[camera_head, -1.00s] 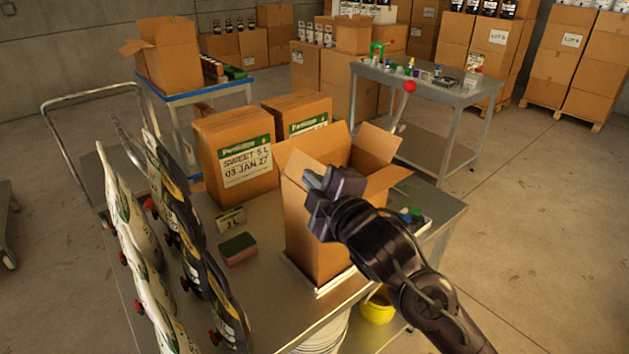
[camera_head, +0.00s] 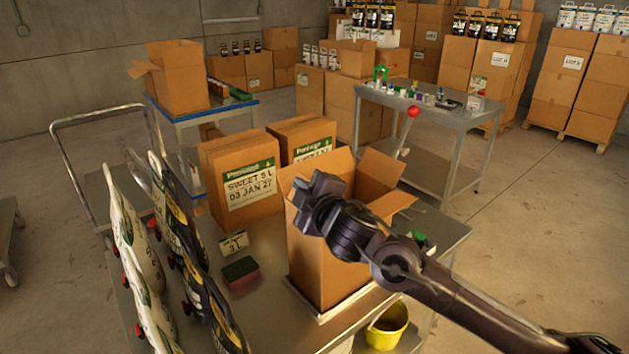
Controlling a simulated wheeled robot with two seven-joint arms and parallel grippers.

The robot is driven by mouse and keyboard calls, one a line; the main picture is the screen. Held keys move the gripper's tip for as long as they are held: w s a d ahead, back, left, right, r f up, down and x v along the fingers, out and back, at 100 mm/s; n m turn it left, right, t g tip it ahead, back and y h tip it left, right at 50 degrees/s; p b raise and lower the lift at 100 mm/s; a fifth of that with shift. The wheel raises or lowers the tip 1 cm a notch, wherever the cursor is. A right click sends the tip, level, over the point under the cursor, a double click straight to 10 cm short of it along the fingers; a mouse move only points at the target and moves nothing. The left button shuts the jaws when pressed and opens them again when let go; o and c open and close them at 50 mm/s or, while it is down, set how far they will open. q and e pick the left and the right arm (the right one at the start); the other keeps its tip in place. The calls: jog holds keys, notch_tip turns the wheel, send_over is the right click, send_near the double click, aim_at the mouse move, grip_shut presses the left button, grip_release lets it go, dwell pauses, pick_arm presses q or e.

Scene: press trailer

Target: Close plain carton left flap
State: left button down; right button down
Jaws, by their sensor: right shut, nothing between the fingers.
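The plain carton (camera_head: 325,272) stands upright on the metal table, with its top open. A broad flap (camera_head: 310,168) stands up at its back left, another flap (camera_head: 376,172) stands up at the back right, and a third (camera_head: 393,204) sticks out to the right. My right gripper (camera_head: 311,190) is shut and empty over the carton's left part, near the top edge. The gripper and its wrist hide the near part of the opening, so I cannot tell whether they touch a flap. My left gripper is not in view.
Two labelled cartons (camera_head: 239,187) stand behind the plain carton. A sponge (camera_head: 241,272) and a small sign (camera_head: 233,243) lie to its left, beside a row of pouches (camera_head: 190,262). A yellow bucket (camera_head: 387,328) is below right. Open floor lies to the right.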

jog(key=shift+w+d+f+p, duration=0.35)
jog(key=shift+w+d+p, duration=0.1)
jog(key=shift+w+d, duration=0.1)
jog(key=shift+w+d+f+p, duration=0.35)
jog(key=shift+w+d+p, duration=0.1)
jog(key=shift+w, duration=0.05)
jog(key=shift+w+d+f, duration=0.15)
jog(key=shift+d+f, duration=0.15)
jog(key=shift+d, duration=0.1)
jog(key=shift+a, duration=0.1)
jog(key=shift+w, duration=0.1)
